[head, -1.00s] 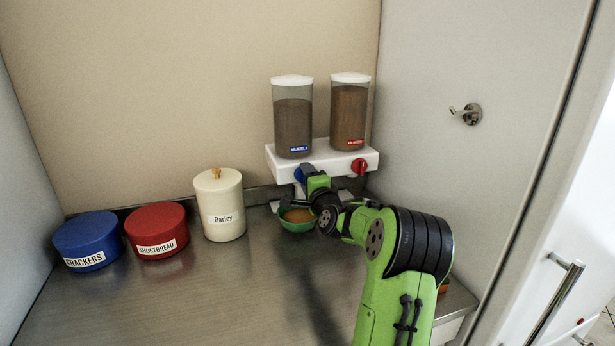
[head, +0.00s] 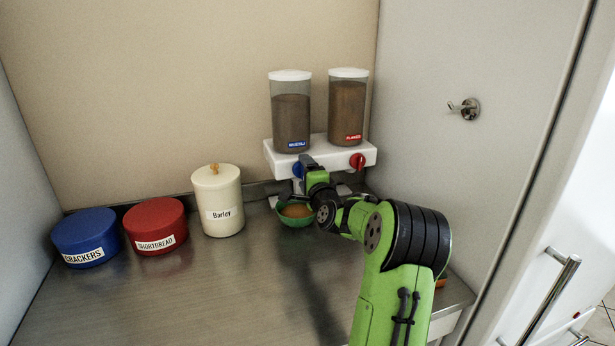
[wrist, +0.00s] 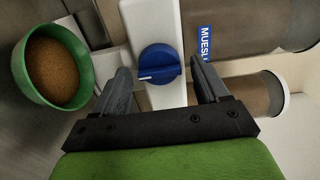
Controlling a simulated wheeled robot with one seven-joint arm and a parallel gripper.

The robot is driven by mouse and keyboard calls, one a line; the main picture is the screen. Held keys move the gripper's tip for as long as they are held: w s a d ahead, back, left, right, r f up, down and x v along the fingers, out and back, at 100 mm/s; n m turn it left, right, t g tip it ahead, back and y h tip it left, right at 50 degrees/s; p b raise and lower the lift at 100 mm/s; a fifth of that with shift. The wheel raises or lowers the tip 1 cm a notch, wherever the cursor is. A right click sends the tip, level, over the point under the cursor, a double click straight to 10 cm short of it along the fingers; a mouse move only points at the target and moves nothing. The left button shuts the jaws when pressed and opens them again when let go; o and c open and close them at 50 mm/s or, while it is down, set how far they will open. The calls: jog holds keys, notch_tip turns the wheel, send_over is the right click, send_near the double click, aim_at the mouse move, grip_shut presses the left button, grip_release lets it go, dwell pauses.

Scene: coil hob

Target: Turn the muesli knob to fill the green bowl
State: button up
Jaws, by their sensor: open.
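The blue muesli knob (wrist: 158,65) sits on the white dispenser base (wrist: 167,20). In the head view the knob (head: 297,170) is partly hidden by my gripper (head: 308,165). In the wrist view my gripper (wrist: 160,85) is open, with one finger on each side of the knob and visible gaps to it. The muesli container (head: 291,122) with its blue label stands above the knob. The green bowl (head: 296,222) stands below the dispenser, and brown contents show inside it. It also shows in the wrist view (wrist: 82,55), at the left.
A second container (head: 347,112) with a red label and a red knob (head: 357,161) stands to the right. A barley jar (head: 218,200), a red shortbread tin (head: 155,226) and a blue crackers tin (head: 86,238) stand left. The front counter (head: 220,295) is clear.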

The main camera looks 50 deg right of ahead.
jog(key=b+v, duration=0.2)
jog(key=v, duration=1.3)
jog(key=shift+s+a, duration=0.15)
jog(key=shift+s, duration=0.2)
